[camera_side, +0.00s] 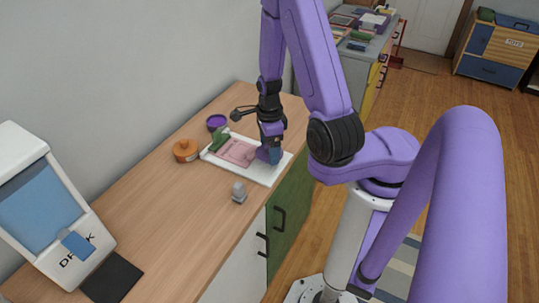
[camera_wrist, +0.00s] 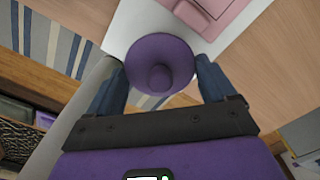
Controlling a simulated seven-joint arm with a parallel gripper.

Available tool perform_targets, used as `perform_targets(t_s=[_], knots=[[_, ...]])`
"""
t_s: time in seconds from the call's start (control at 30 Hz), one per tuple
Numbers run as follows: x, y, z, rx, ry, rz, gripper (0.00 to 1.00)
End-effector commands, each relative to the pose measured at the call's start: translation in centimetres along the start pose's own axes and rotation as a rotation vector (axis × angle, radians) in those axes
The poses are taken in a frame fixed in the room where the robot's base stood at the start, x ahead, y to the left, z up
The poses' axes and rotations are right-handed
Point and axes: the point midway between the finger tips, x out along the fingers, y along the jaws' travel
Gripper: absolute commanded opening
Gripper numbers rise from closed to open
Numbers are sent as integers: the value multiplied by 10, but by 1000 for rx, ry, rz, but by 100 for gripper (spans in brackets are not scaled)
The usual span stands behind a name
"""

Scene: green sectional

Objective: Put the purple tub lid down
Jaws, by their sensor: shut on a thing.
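The purple tub lid (camera_wrist: 160,52) is round with a knob in its middle. In the side view my gripper (camera_side: 270,155) points down at the right part of a white board (camera_side: 265,178), and the lid is mostly hidden by the fingers there. I cannot tell whether the lid touches the board. A small dark purple round tub (camera_side: 216,121) stands behind the board's far left corner.
A drink dispenser (camera_side: 50,205) stands far left. The wooden counter (camera_side: 170,215) between is clear.

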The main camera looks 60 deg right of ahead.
Motion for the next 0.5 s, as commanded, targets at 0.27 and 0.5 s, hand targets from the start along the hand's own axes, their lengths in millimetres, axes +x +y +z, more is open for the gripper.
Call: perform_targets(t_s=[0.27,0.5], knots=[[28,1,0,-1,0,3,56],[35,0,0,0,0,-1,56]])
